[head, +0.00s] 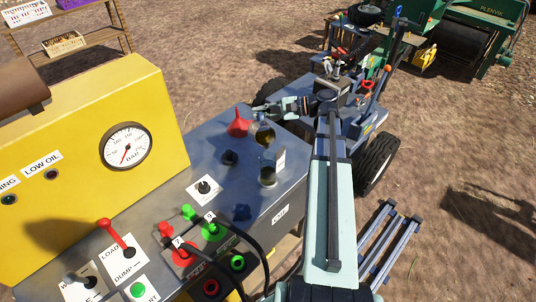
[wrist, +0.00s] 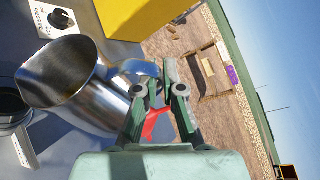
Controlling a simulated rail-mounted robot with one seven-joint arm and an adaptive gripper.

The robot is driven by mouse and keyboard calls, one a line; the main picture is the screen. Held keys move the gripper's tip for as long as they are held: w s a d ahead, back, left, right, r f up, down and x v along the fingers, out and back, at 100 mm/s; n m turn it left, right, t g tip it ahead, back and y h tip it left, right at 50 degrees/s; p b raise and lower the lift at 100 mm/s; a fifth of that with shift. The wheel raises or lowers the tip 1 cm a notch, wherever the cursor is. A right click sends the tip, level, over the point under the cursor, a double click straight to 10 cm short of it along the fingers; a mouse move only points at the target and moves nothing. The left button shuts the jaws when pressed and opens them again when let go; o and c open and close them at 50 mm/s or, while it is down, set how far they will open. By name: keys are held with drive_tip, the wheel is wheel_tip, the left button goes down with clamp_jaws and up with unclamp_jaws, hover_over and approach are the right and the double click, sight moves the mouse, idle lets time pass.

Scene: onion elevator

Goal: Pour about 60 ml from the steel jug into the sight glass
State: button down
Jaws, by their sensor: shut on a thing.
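The steel jug (wrist: 95,100) is tilted well over in the wrist view, its open mouth and spout toward the left. It also shows small in the head view (head: 265,134). My gripper (wrist: 160,88) is shut on the jug's handle (wrist: 135,68); it also shows in the head view (head: 287,106). The sight glass (head: 267,174), with a white label beside it, stands on the grey console just in front of the jug. Its dark rim (wrist: 12,112) is close to the spout in the wrist view. I see no clear stream, and the liquid levels are hidden.
A red funnel (head: 238,123) stands left of the jug. The grey console (head: 222,143) carries knobs, hoses and a black cap. A yellow gauge panel (head: 85,150) rises at the left. A wheeled machine (head: 375,165) stands behind my arm.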

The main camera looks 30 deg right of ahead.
drive_tip(key=shift+w+d+r+m+p, duration=0.1)
drive_tip(key=shift+w+r+m+p, duration=0.25)
drive_tip(key=shift+p, duration=0.35)
drive_tip(key=shift+w+f+m+g+p, duration=0.1)
drive_tip(key=shift+f+m+g+p, duration=0.2)
drive_tip(key=shift+p, duration=0.1)
drive_tip(key=shift+p, duration=0.3)
